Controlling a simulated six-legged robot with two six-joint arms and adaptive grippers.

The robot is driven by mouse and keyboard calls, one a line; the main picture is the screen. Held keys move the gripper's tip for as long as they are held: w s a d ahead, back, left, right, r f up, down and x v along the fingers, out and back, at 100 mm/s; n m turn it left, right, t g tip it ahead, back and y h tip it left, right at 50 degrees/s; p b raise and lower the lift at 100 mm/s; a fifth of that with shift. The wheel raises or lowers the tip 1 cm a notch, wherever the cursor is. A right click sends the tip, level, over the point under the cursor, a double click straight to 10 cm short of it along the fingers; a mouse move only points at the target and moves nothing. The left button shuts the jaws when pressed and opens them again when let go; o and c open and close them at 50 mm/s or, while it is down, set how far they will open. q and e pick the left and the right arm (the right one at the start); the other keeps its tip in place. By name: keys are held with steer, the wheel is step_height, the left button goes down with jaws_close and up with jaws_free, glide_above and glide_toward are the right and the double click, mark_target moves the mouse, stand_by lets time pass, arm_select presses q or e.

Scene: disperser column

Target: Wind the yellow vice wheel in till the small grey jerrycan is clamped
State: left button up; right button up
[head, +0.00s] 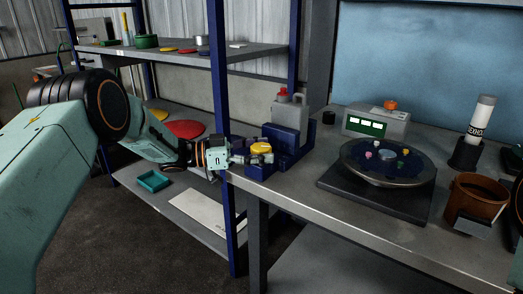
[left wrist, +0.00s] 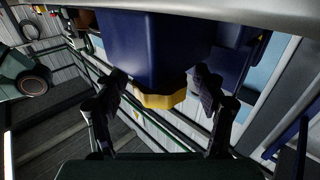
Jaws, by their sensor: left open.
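The small grey jerrycan (head: 290,115) with a red cap stands upright in the dark blue vice (head: 291,146) at the bench's left end. Whether the jaw touches it, I cannot tell. The yellow vice wheel (head: 260,147) is on the vice's near left side. In the left wrist view the wheel (left wrist: 160,98) sits under the blue vice body (left wrist: 155,45). My left gripper (head: 258,157) is at the wheel. Its open fingers (left wrist: 160,92) stand either side of the wheel, with gaps visible. My right gripper is not in view.
A dark turntable (head: 388,163) with small coloured pieces stands right of the vice, before a grey box with a green display (head: 366,123). A brown pot (head: 478,197) is at the right. A blue shelf post (head: 222,110) rises just left of the vice.

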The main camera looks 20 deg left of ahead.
arm_select(q)
steer(key=v, duration=1.2)
steer(key=shift+r, duration=0.1)
steer(key=shift+c, duration=0.2)
